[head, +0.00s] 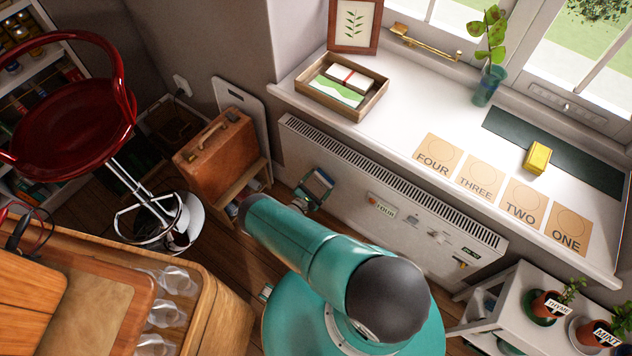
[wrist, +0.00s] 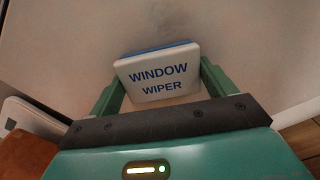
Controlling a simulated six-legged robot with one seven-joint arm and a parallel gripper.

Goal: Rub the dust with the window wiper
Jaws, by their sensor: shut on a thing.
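The window wiper (wrist: 157,77) is a white block with blue lettering and a blue strip along its far edge. My gripper (wrist: 160,88) is shut on it, with a green finger on each side. In the head view the wiper (head: 320,180) is small and partly covered by my gripper (head: 314,189), in front of the radiator's left part, below the sill. A plain pale surface lies beyond the wiper in the wrist view; I cannot tell whether they touch. I cannot make out any dust in either view.
The white radiator (head: 400,200) stands under the windowsill (head: 400,112). The sill holds a wooden tray (head: 378,98), a glass vase (head: 487,86), a yellow block (head: 537,157) and numbered cards (head: 480,178). A brown suitcase (head: 215,150) and red stool (head: 75,105) are left. Potted herbs (head: 548,306) stand lower right.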

